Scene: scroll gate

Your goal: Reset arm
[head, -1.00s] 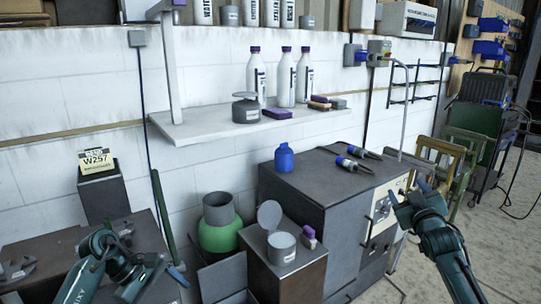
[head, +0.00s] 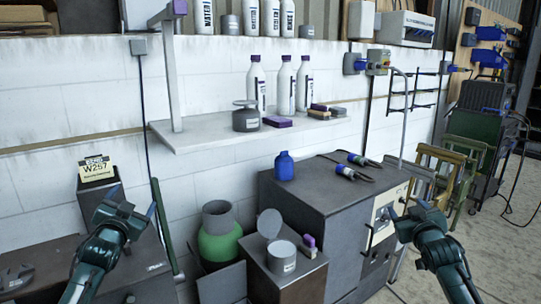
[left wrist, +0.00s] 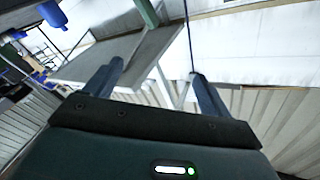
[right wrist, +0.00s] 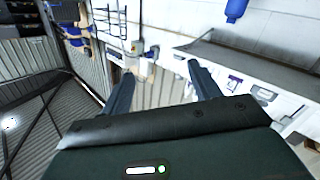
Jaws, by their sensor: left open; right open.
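My left gripper (head: 131,200) is raised in front of the dark bench at the left of the head view. It is open and empty; its two spread fingers also show in the left wrist view (left wrist: 158,82). My right gripper (head: 413,202) is raised in front of the grey cabinet's right side in the head view. It is open and empty, and its fingers show apart in the right wrist view (right wrist: 162,88). Neither gripper touches an object that I can see.
A grey cabinet (head: 310,207) carries a blue bottle (head: 284,166). A green-grey container (head: 217,240) and a box with an open tin (head: 282,255) stand between the arms. A wall shelf (head: 200,138) holds bottles.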

